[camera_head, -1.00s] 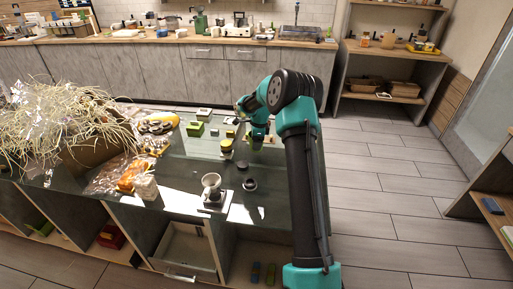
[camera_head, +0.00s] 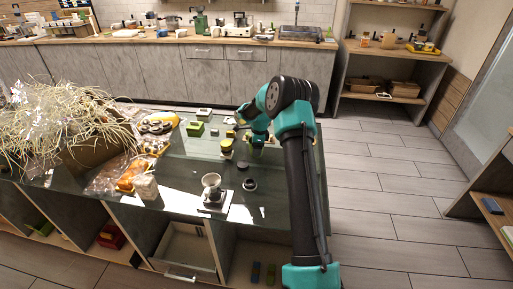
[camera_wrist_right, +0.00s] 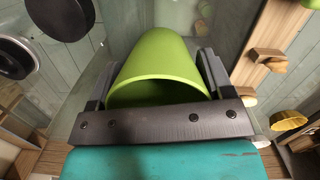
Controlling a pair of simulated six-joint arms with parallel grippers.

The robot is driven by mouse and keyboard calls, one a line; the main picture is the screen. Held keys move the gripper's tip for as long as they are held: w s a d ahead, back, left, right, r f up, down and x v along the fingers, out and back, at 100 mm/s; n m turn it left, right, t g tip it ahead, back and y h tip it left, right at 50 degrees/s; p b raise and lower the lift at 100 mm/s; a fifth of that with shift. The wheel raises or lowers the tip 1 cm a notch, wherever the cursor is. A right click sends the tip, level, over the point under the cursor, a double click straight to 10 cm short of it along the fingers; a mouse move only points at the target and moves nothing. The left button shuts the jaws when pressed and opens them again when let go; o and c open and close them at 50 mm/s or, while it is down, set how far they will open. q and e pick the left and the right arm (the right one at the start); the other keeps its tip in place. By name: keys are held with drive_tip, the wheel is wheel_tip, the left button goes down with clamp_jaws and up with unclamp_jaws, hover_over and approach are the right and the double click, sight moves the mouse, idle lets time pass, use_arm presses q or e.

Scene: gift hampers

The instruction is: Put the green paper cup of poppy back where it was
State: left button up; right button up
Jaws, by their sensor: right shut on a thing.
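The green paper cup (camera_wrist_right: 158,62) fills the middle of the right wrist view, its open rim toward the camera. My right gripper (camera_wrist_right: 160,85) is shut on it, with one finger on each side of the cup. In the head view my right gripper (camera_head: 257,143) is over the right part of the glass counter, and the green cup (camera_head: 257,139) shows only as a small patch there. I cannot tell whether the cup touches the glass. My left gripper is not in either view.
The glass counter (camera_head: 185,170) holds a metal cup on a stand (camera_head: 212,187), dark round pieces (camera_head: 249,184), a yellow-topped jar (camera_head: 226,145) and green boxes (camera_head: 195,129). A heap of pale shredded filler (camera_head: 65,125) covers the left. Clear glass lies between.

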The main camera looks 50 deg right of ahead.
drive_tip(key=shift+f, duration=0.1)
drive_tip(key=o, duration=1)
drive_tip(key=r, duration=0.8)
drive_tip(key=s+d+r, duration=0.1)
drive_tip(key=r, duration=0.3)
drive_tip(key=shift+r, duration=0.15)
